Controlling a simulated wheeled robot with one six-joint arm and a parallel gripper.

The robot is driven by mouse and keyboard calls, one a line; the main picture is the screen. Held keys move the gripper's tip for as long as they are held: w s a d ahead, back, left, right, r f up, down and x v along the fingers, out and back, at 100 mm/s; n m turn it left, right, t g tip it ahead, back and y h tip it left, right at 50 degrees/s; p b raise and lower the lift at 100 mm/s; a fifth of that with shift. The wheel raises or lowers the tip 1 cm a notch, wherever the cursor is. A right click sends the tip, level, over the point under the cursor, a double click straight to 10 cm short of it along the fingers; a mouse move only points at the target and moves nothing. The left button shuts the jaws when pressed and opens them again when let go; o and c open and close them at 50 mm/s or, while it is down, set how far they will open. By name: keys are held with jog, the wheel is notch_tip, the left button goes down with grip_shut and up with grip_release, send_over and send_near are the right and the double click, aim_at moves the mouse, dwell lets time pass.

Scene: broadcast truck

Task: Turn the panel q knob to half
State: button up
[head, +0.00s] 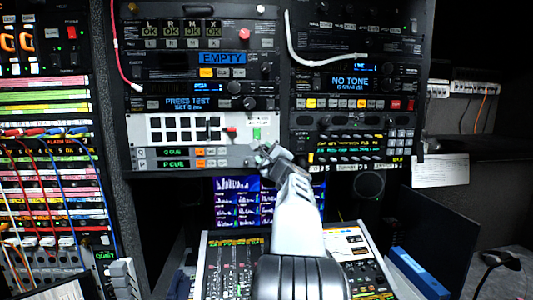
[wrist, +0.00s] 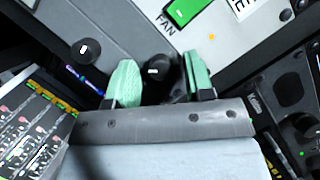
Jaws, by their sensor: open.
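The panel marked Q (head: 172,151) is the upper of two thin rows, with a lit green display and small buttons; its right end is hidden behind my gripper (head: 266,153). In the wrist view my gripper (wrist: 162,66) is open, its two green fingers on either side of a black round knob (wrist: 157,82). The knob has a short white mark on its face, lying nearly level in the picture. No label shows beside it, but it appears to be the Q knob. A gap shows on its right; contact on its left cannot be told.
A second black knob (wrist: 86,50) with a white mark sits left of my fingers. A green FAN switch (wrist: 188,9) is just above. Row P (head: 172,164) lies directly below row Q. A mixing desk (head: 235,265) stands below, and monitors (head: 237,200) are behind my arm.

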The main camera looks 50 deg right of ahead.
jog(key=shift+c, duration=0.4)
grip_shut()
jog(key=shift+f+m+b, duration=0.2)
jog(key=shift+m+b, duration=0.1)
jog(key=shift+b, duration=0.25)
